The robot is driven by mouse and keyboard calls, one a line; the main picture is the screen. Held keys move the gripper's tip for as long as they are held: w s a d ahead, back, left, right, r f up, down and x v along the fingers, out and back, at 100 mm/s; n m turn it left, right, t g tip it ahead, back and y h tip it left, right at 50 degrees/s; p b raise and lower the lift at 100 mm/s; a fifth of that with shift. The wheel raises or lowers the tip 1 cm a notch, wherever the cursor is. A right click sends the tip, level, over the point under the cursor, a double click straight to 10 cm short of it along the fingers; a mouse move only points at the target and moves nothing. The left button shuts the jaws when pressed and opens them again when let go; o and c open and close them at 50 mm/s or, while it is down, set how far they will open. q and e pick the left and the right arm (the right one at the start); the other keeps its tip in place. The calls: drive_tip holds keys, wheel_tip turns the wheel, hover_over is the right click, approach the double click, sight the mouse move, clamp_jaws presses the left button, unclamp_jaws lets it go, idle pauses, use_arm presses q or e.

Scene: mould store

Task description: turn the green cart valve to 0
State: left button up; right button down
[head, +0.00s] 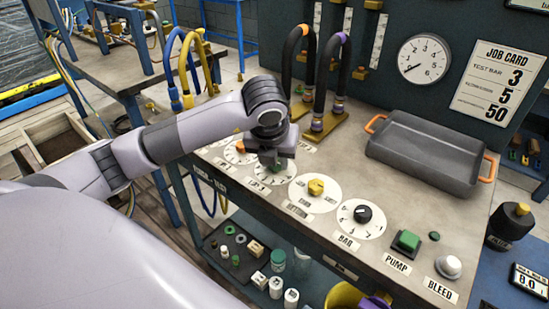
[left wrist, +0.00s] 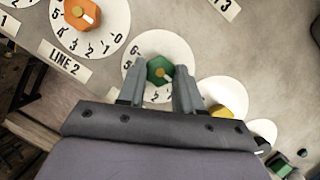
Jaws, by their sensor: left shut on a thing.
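The green cart valve (left wrist: 155,64) is a green knob with a pale mark on a white numbered dial (left wrist: 140,43). In the left wrist view, 6 and 5 show at the dial's left and a 2 below; the fingers hide other numbers. I cannot tell which number the mark points at. My left gripper (left wrist: 159,72) is shut on the knob, one finger on each side. In the head view my left gripper (head: 276,160) reaches down over this dial (head: 266,180) and mostly hides the knob. My right gripper is in neither view.
An orange knob (left wrist: 80,12) on a LINE 2 dial sits beside it. A yellow knob (head: 316,187), black BAR knob (head: 362,214), green PUMP button (head: 407,240) and BLEED button (head: 449,266) line the bench front. Hoses (head: 319,90) and a grey tray (head: 425,150) stand behind.

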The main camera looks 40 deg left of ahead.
use_arm(q)
drive_tip(key=o, duration=1)
drive_tip(key=shift+o, duration=0.2)
drive_tip(key=v, duration=0.7)
drive_tip(key=shift+r, duration=0.1)
drive_tip(key=shift+s, duration=0.1)
